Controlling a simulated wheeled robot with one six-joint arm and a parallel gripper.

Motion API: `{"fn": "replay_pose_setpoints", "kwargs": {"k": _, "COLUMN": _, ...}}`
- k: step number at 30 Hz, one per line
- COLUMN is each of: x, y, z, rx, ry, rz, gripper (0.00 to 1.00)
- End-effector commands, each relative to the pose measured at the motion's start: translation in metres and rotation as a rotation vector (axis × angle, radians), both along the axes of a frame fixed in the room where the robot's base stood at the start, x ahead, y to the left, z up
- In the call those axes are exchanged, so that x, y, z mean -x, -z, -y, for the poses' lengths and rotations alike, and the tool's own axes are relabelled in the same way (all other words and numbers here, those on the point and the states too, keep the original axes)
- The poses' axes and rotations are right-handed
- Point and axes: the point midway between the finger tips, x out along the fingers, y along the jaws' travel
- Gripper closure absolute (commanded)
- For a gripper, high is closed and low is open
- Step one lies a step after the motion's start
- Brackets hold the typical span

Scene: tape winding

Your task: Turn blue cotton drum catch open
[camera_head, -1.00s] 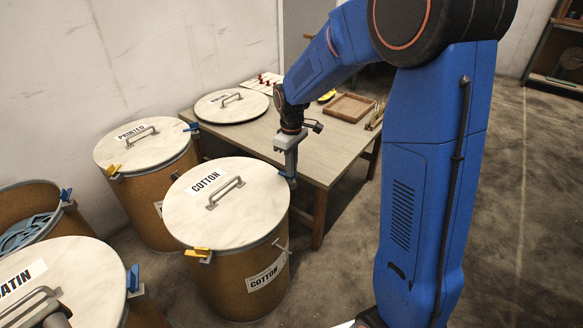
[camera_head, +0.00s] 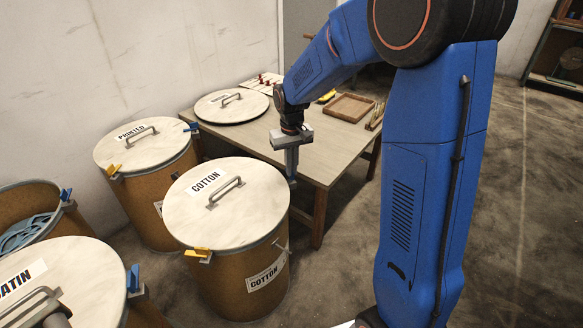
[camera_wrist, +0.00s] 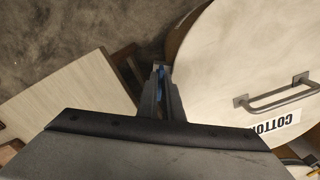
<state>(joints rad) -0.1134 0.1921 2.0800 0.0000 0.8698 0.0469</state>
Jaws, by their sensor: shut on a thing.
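The cotton drum (camera_head: 233,275) stands in the middle of the head view with its white lid (camera_head: 228,203) on, labelled COTTON. A yellow catch (camera_head: 199,254) is on its front left rim. My gripper (camera_head: 292,176) points down at the drum's far right rim. In the wrist view my gripper (camera_wrist: 160,88) is shut on the blue catch (camera_wrist: 160,74), of which only a thin blue strip shows between the fingers. The catch is hidden behind the fingers in the head view. The lid also shows in the wrist view (camera_wrist: 235,65), right of the fingers.
The printed drum (camera_head: 150,200) and the satin drum (camera_head: 60,285) stand to the left, with an open drum (camera_head: 30,195) behind. A wooden table (camera_head: 240,140) is close behind my gripper, holding a loose lid (camera_head: 231,107) and a tray (camera_head: 348,106). Floor at right is clear.

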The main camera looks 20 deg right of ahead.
Motion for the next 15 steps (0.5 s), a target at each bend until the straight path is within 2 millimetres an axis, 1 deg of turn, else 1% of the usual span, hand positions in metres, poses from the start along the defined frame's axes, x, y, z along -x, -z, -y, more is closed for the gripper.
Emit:
{"fn": "replay_pose_setpoints", "kwargs": {"k": 14, "x": -0.0008, "y": -0.0008, "z": 0.0, "rx": 0.0, "ry": 0.013, "rz": 0.002, "gripper": 1.0}}
{"fn": "replay_pose_setpoints", "kwargs": {"k": 15, "x": -0.0008, "y": -0.0008, "z": 0.0, "rx": 0.0, "ry": 0.013, "rz": 0.002, "gripper": 0.87}}
